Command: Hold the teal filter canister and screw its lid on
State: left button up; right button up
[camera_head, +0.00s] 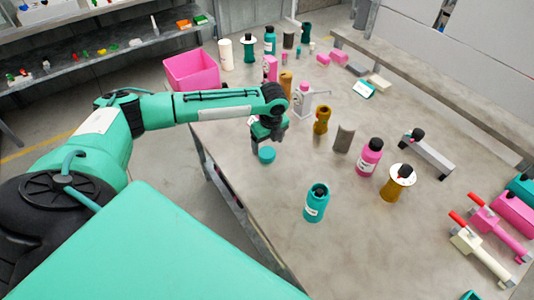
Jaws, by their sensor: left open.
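The teal filter canister (317,204) stands upright on the table right of my left arm, with a white label and a dark open top. A small round teal lid (266,155) lies near the table's left edge, left of and behind the canister. My left gripper (267,142) is open and points down just above the lid. I cannot tell whether its fingers touch the lid. My right gripper is not in view.
A pink bottle (369,158) and an ochre part with a white disc (397,182) stand right of the canister. A pink bin (192,70) is at the far left. The table's front middle is clear.

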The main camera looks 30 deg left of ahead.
aim_at(267, 153)
pick_arm(q)
jog(key=f, duration=0.1)
jog(key=f+p, duration=0.1)
jog(key=f, duration=0.3)
jog(key=shift+w+a, duration=0.2)
jog(key=shift+a, duration=0.1)
jog(key=c, duration=1)
